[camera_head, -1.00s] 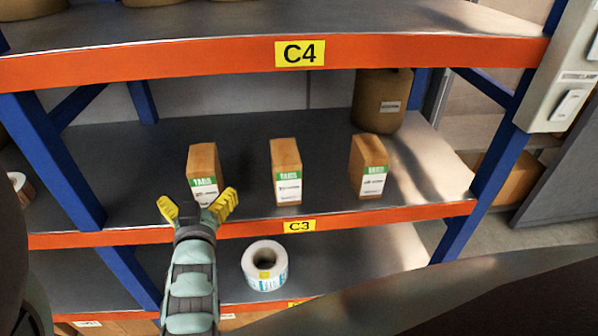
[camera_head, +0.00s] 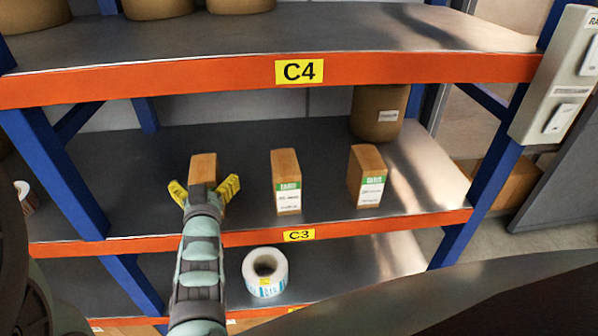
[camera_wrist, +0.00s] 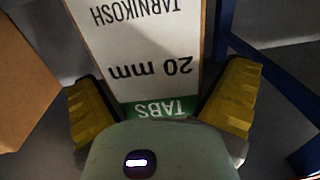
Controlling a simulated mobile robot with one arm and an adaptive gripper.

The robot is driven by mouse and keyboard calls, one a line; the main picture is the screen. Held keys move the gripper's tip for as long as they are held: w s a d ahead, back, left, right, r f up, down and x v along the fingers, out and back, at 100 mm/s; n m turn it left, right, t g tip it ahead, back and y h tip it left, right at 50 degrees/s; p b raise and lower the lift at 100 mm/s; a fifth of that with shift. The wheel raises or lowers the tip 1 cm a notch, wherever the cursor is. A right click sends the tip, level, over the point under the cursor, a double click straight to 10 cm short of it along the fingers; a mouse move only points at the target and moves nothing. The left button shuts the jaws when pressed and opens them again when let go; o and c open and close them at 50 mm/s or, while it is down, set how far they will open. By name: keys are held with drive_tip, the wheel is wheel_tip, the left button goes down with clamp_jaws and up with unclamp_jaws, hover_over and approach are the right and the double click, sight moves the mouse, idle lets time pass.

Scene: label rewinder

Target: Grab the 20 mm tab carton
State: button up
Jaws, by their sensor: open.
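The 20 mm tab carton (camera_wrist: 150,40) fills the middle of the wrist view, its white label reading "TABS", "20 mm" and "TARNIKOSH" upside down. In the head view it is the leftmost brown carton (camera_head: 203,165) on the C3 shelf, its label mostly hidden behind my gripper. My gripper (camera_head: 205,188) is open, its yellow fingers spread to either side of this carton. In the wrist view the two fingers of my gripper (camera_wrist: 163,100) flank the label's green end, with a gap visible on each side.
Two similar tab cartons stand to the right on the C3 shelf, a middle one (camera_head: 286,180) and a right one (camera_head: 367,175). A brown drum (camera_head: 378,112) stands behind. The C4 beam (camera_head: 400,72) runs above. A label roll (camera_head: 265,272) lies on the shelf below.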

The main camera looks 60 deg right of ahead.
sight(204, 173)
drive_tip(key=c, duration=1.4)
drive_tip(key=shift+r, duration=0.2)
drive_tip(key=shift+s+r, duration=0.1)
drive_tip(key=shift+r, duration=0.4)
drive_tip(key=shift+d+r+b, duration=0.1)
drive_tip(key=shift+r+b, duration=0.25)
drive_tip(key=shift+r, duration=0.6)
drive_tip(key=v, duration=0.5)
drive_tip(key=s+d+r+v, duration=0.1)
drive_tip(key=v, duration=0.4)
drive_tip(key=s+d+r+v, duration=0.1)
drive_tip(key=v, duration=0.4)
drive_tip(key=shift+s, duration=0.4)
